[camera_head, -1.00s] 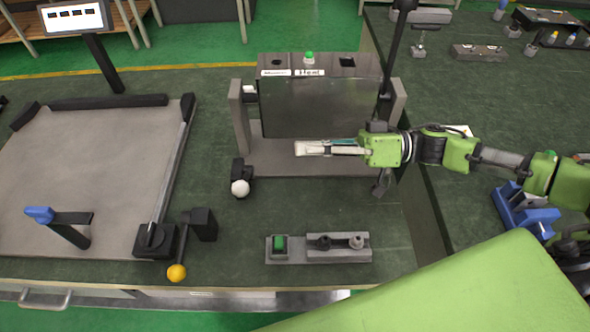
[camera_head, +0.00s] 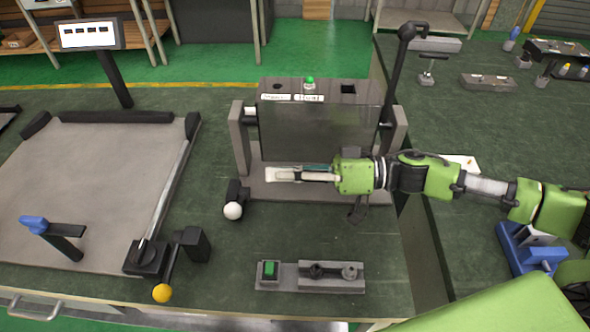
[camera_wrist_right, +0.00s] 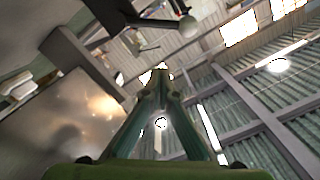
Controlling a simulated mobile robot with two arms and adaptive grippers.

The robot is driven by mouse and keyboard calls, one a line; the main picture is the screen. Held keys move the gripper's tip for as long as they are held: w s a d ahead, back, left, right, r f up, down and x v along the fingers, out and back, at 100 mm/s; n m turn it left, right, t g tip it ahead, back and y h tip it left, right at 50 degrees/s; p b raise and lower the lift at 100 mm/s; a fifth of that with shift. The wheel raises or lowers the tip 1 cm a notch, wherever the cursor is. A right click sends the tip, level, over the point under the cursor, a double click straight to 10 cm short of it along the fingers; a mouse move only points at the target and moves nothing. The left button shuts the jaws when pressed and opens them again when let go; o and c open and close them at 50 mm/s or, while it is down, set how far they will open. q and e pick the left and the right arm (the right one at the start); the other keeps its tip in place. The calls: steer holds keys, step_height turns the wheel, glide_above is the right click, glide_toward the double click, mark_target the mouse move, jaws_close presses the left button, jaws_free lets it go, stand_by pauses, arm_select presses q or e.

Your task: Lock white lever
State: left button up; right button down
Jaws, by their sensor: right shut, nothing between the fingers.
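The white lever is a black arm with a white ball knob (camera_head: 233,211), on the dark table just left of the heating box's front. A white ball (camera_wrist_right: 189,26), seemingly its knob, shows near the top of the right wrist view. My right gripper (camera_head: 268,174) reaches in from the right, in front of the box, with its fingers pointing left. Its tips are apart from the white knob, to its upper right in the picture. Its fingers meet at the tips in the wrist view (camera_wrist_right: 161,76) and hold nothing. My left gripper is not in view.
The metal heating box (camera_head: 318,131) stands in a grey frame close behind the gripper. A yellow-knobbed lever (camera_head: 162,293) and a blue-handled clamp (camera_head: 34,225) are at left. A green-button panel (camera_head: 269,270) lies in front. Open table lies between panel and white lever.

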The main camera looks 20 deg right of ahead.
mark_target(238, 204)
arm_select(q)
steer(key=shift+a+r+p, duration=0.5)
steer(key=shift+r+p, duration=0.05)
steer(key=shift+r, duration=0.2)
arm_select(e)
steer(key=a+f, duration=0.3)
steer(key=a, duration=0.2)
steer(key=shift+s+a+f, duration=0.15)
steer(key=shift+s+a, duration=0.2)
